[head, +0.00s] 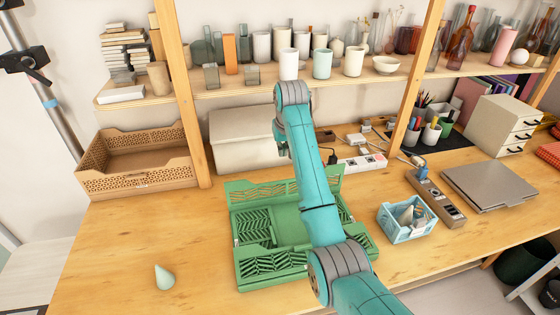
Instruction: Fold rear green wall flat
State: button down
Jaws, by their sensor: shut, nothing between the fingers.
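A green folding crate (290,229) sits on the wooden table in the middle of the head view. Its rear green wall (262,193) stands up along the back edge, with slanted slots; my arm covers part of it. The left side panel (252,226) with a chevron pattern lies flat inside the crate. Much of the right side is hidden behind my arm. My arm reaches over the crate and its wrist bends down behind the rear wall area. My gripper's fingers are hidden.
A brown crate (140,160) stands at the back left, and a pale box (245,138) behind the green crate. A blue basket (407,222), power strip (440,195) and laptop (489,183) are at right.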

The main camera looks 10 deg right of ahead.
aim_at(286, 184)
notch_tip(286, 184, down, 9)
jog(key=shift+s+f, duration=0.15)
jog(key=shift+s, duration=0.25)
dwell(0.7)
jog(key=shift+s, duration=0.1)
dwell(0.4)
